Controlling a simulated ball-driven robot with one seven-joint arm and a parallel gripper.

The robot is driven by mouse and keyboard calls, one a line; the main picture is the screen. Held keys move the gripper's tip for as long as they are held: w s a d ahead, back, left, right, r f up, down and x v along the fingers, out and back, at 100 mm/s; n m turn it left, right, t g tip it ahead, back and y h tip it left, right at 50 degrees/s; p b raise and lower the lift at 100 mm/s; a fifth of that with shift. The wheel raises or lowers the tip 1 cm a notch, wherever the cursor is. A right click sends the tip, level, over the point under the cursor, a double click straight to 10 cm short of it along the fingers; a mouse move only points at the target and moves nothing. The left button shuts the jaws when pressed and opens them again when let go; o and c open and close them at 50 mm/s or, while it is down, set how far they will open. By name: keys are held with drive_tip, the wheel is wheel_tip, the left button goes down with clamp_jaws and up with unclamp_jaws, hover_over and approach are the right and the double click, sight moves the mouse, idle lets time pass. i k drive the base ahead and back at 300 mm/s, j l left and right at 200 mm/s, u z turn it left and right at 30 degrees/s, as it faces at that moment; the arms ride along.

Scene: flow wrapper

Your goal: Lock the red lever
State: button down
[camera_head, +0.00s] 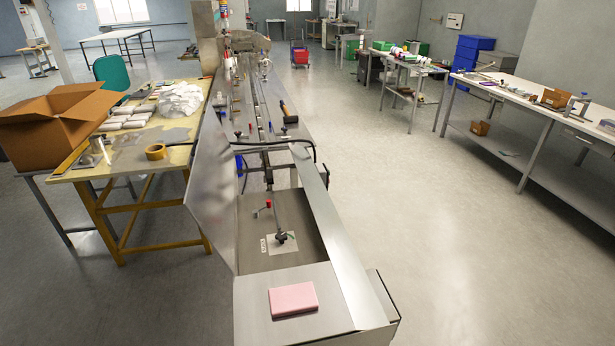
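A small red-tipped lever (268,204) shows inside the recessed bay at the near end of the long metal flow wrapper (327,222). It stands beside a thin upright rod whose dark clamp-like foot (281,238) sits on a pale plate. My gripper is not in view, and nothing of my arm shows near the lever.
A pink block (293,299) lies on the machine's near end plate. A long white workbench (540,103) stands at right. The floor between the machine and that bench is clear.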

sight(255, 213)
drive_tip(key=i+l, duration=0.15)
drive_tip(key=i, duration=0.25)
drive_tip(key=i+l, duration=0.15)
drive_tip(key=i, duration=0.25)
drive_tip(key=i+l, duration=0.15)
drive_tip(key=i, duration=0.3)
drive_tip(key=i+l+u, duration=0.15)
drive_tip(key=i+l, duration=0.25)
drive_tip(key=i, duration=0.15)
